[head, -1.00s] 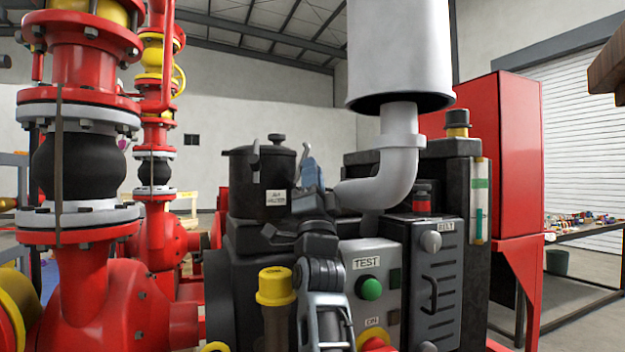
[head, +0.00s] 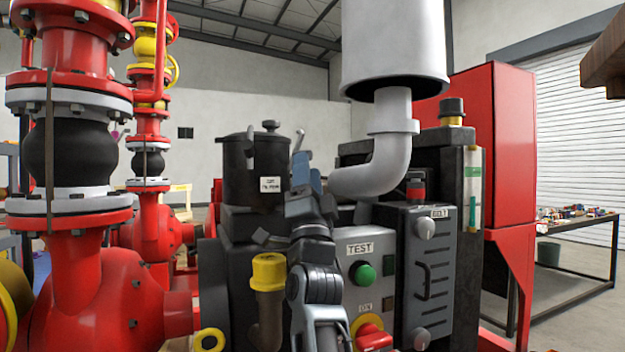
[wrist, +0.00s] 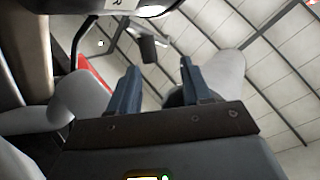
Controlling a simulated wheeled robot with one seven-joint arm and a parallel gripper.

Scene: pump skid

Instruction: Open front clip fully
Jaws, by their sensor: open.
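A black canister (head: 252,172) with a lid, a top knob and a small white label stands on the engine block in the head view. A thin grey lever (head: 299,141), which looks like a clip, sticks up at its right side. Its other end and hinge are hidden behind my gripper. My gripper (head: 308,172) is just right of the canister, with blue fingers pointing up. In the wrist view (wrist: 158,80) the fingers are apart, with nothing clearly held. A dark cylinder (wrist: 148,48) on a grey bar shows beyond them; I cannot tell whether this is the clip.
A grey exhaust pipe (head: 375,175) curves up to a large silencer (head: 395,45) close right of my gripper. A control panel (head: 365,255) with a green button and a red knob is below right. A yellow-capped pipe (head: 268,272) is below left. Red pump piping (head: 75,250) fills the left.

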